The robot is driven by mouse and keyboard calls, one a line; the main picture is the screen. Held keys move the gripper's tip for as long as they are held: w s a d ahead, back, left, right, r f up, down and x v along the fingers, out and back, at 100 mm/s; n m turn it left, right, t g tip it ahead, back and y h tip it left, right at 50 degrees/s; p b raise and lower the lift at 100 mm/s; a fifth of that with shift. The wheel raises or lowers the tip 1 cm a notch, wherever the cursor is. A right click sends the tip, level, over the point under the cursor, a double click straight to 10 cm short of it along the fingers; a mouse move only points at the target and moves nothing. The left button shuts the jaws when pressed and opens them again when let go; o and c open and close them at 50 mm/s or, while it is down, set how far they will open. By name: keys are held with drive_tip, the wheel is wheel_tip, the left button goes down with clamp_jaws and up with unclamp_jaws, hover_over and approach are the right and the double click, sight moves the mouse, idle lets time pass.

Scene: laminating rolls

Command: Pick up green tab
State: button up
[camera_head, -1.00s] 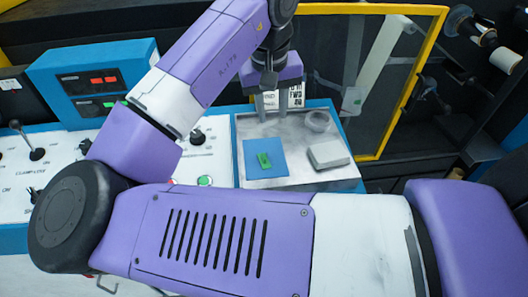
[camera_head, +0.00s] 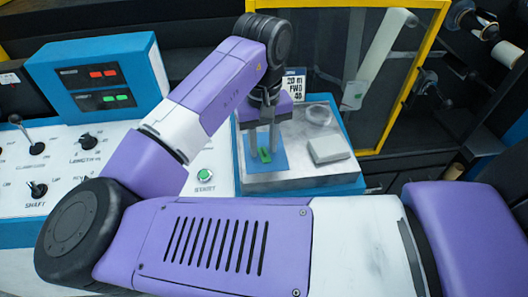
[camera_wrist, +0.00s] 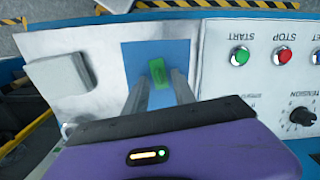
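The green tab (camera_head: 265,155) lies on a blue square pad on the metal tray, partly behind my gripper's fingers in the head view. In the wrist view the green tab (camera_wrist: 157,73) shows on the blue pad (camera_wrist: 140,55), just beyond the fingertips and between their lines. My gripper (camera_head: 263,160) is open, pointing down over the pad, with one finger to each side of the tab. In the wrist view my gripper (camera_wrist: 160,80) has a clear gap between its two fingers. I cannot tell exactly how high the fingertips are above the pad.
A pale block (camera_head: 329,149) and a clear round dish (camera_head: 319,115) sit on the metal tray (camera_head: 300,178) to the right. A control panel (camera_head: 60,165) with levers and buttons is at left. A yellow-framed clear guard (camera_head: 400,80) stands behind right.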

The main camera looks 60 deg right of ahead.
clamp_jaws()
idle(0.3)
